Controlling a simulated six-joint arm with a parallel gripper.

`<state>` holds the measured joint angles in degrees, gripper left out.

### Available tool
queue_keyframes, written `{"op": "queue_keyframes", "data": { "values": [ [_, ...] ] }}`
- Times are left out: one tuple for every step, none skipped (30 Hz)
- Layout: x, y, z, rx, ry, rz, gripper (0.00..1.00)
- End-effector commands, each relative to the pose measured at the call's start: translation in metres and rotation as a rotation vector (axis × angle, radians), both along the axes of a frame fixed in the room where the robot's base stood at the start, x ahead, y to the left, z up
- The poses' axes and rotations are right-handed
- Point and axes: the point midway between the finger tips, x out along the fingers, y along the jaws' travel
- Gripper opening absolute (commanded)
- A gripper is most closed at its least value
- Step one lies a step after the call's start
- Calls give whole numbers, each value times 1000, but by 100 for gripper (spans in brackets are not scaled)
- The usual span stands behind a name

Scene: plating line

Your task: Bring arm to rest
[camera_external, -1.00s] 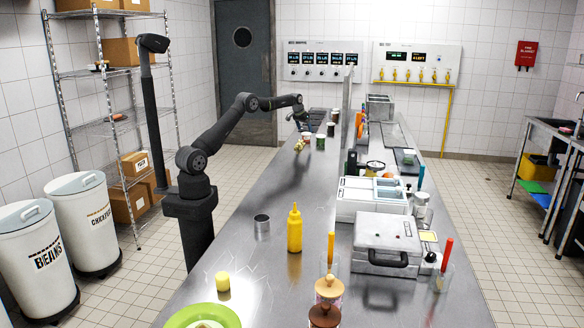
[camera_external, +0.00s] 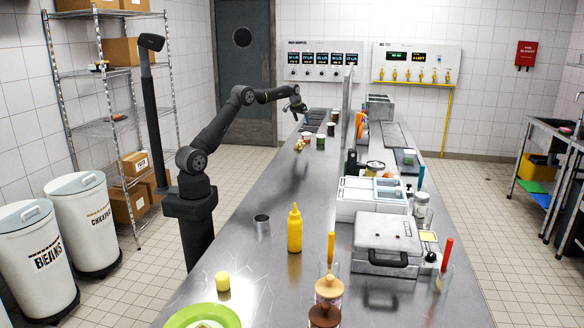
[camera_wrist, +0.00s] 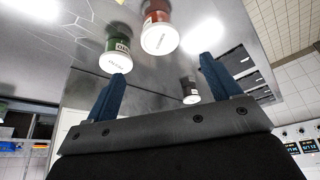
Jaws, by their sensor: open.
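My gripper (camera_external: 297,108) is raised above the far end of the steel counter (camera_external: 240,258), at the end of my outstretched arm. In the wrist view its two blue fingers (camera_wrist: 162,88) stand wide apart with nothing between them. Several small lidded jars stand on the counter below and beyond it. The wrist view shows a green jar (camera_wrist: 118,48), a red jar (camera_wrist: 158,20) and a dark jar (camera_wrist: 189,88), all apart from the fingers.
A yellow bottle (camera_external: 294,230), a metal cup (camera_external: 261,223) and a green plate (camera_external: 228,317) stand on the near counter. A divider (camera_external: 345,100) and a white appliance (camera_external: 388,245) line the right side. The counter's middle stretch is mostly clear.

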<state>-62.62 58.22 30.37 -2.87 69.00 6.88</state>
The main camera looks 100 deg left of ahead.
Motion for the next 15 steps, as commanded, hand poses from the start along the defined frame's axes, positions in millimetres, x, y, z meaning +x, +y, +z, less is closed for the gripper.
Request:
{"op": "queue_keyframes", "data": {
  "values": [
    [1,2,-7,-2,1,0,82],
    [2,3,-11,-2,1,0,82],
    [4,5,-18,-2,2,0,82],
    [5,7,-23,-2,1,0,82],
    [6,9,-28,-2,1,0,82],
    [8,11,-36,-2,2,0,82],
    [9,13,-41,-2,2,0,82],
    [10,15,-47,-2,2,0,82],
    [12,17,-53,-2,1,0,82],
    [13,19,-58,-1,1,0,82],
    [15,21,-64,-2,1,0,82],
    [16,23,-70,-2,1,0,82],
    [17,25,-74,-1,1,0,82],
    [18,26,-80,-2,1,0,82],
    [20,29,-86,-2,1,0,82]
  ]
}}
